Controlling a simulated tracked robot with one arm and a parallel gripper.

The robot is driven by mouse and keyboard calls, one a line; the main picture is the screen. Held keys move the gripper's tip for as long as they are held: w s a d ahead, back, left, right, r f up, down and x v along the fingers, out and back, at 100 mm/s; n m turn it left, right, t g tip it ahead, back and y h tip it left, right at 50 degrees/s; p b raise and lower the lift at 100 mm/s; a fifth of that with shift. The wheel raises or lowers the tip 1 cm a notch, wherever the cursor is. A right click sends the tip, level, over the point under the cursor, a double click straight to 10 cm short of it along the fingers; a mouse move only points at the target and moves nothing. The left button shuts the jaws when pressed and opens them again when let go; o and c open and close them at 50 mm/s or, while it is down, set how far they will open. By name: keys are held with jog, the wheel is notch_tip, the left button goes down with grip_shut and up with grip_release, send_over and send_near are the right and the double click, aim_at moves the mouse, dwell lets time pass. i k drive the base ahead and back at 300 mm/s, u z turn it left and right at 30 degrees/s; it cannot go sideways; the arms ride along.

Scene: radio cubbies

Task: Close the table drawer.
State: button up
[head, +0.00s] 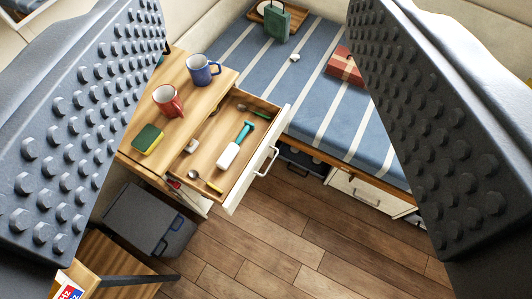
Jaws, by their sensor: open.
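The table drawer (206,147) is pulled well out from the wooden table (180,75). Its white front (256,160) carries a metal handle (267,162) and faces lower right. Inside lie a brush with a teal handle and white head (236,144), a spoon (204,181), a fork (254,111) and a small whitish item (191,146). My gripper (262,130) is open, its two dark studded fingers at the left and right of the view. The drawer shows between them, apart from both. The finger tips run toward the top of the view.
A striped bed (335,95) lies right of the drawer, holding a green case (276,22) and a red box (345,66). A grey box (140,219) sits below left. The wooden floor (290,235) before the drawer is clear.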

aim_at(219, 130)
jog(key=k, duration=1.25)
jog(key=z, duration=0.5)
jog(key=i, duration=1.5)
jog(key=u, duration=0.15)
